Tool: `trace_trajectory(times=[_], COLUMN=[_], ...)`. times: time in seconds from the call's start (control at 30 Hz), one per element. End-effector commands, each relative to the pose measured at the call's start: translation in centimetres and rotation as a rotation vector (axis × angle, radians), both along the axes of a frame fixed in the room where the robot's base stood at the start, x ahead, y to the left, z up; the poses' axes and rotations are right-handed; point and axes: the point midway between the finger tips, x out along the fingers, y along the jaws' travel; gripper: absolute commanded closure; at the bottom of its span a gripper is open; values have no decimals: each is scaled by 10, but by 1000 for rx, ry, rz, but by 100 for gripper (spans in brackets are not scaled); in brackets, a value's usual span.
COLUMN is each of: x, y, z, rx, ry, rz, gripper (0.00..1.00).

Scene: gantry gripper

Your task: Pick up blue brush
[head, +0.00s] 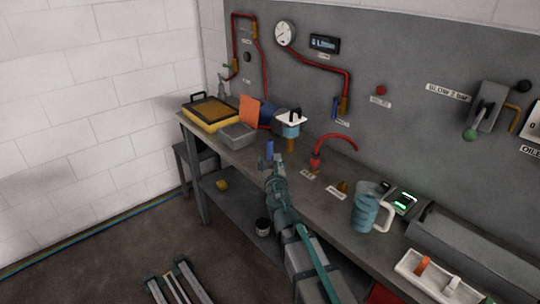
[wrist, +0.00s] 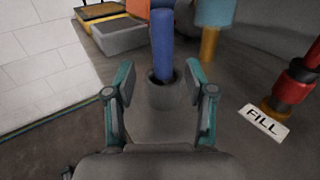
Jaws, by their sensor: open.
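The blue brush shows as an upright blue cylinder (wrist: 162,42) in the wrist view, its lower end inside a dark grey round holder (wrist: 165,98). Its bristles do not show. In the head view the blue cylinder (head: 270,149) stands on the bench just beyond my gripper (head: 271,164). In the wrist view my gripper (wrist: 159,80) is open, with one finger on each side of the cylinder and holder. There is a gap on both sides, and nothing is held.
A blue-topped container (head: 290,128) on an orange-brown post stands to the right of the cylinder. A red hose fitting (head: 315,162) stands farther right. A grey tray (head: 237,135) and a yellow tray (head: 207,120) sit behind left. A blue jug (head: 366,210) is at front right.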

Motion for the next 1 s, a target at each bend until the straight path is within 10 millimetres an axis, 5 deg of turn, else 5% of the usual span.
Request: trace_trajectory(times=[0.4,0.7,1.0], x=[47,50,50], y=[6,7,7], z=[6,5,5], rx=[0,1,1], ry=[0,0,0], rz=[-1,0,0], gripper=[45,45,94])
